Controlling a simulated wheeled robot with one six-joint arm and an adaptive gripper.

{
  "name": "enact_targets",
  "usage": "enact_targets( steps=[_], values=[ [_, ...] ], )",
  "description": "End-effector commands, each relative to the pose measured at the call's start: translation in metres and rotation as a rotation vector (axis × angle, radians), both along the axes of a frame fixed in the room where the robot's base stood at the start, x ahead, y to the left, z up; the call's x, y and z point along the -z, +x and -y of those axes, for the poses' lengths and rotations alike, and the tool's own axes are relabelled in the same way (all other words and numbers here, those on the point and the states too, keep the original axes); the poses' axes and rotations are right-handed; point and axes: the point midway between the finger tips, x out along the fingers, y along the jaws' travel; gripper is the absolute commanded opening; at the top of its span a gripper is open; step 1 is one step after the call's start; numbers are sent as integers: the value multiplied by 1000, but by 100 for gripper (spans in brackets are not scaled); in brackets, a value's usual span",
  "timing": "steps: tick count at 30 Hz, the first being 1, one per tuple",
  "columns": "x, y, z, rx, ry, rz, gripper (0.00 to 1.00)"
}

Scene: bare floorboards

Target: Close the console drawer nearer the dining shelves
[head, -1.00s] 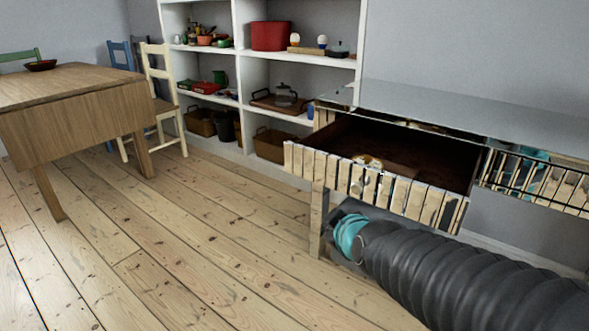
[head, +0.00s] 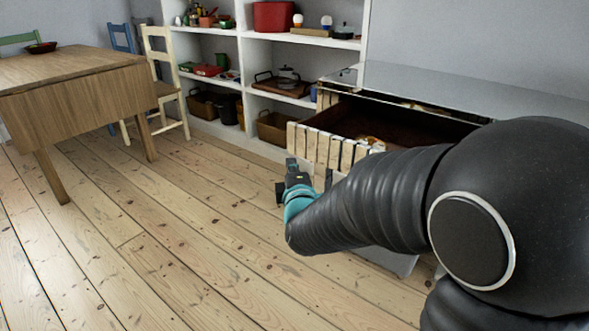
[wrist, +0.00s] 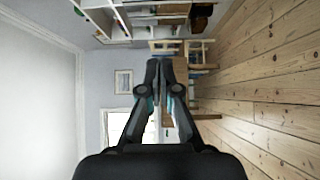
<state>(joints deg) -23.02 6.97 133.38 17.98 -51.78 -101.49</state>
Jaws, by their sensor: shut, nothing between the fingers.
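The console (head: 430,82) stands against the wall at the right in the head view. Its drawer nearer the shelves is pulled out, and the slatted front (head: 318,146) shows at its left end. My arm hides the right part of the front. My gripper (head: 287,182) is just in front of and below the left part of the drawer front; I cannot tell whether it touches. In the wrist view my gripper (wrist: 165,68) has its fingers together and nothing between them. The drawer does not show clearly there.
White dining shelves (head: 243,75) with pots, trays and baskets stand behind the drawer. A wooden table (head: 85,95) and a cream chair (head: 165,80) are at the left. The floorboards (head: 160,230) between table and console are clear.

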Motion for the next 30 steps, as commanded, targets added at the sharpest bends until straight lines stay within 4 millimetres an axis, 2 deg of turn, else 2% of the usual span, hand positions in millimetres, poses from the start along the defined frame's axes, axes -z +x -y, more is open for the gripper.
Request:
enact_targets(
  steps=[3,10,15,21,30],
  values=[
    [0,23,-3,1,1,-2,0],
    [0,64,-9,1,2,-2,0],
    [0,82,7,2,1,-1,0],
    [-1,91,14,0,2,0,0],
    [0,92,14,0,2,-1,0]
  ],
)
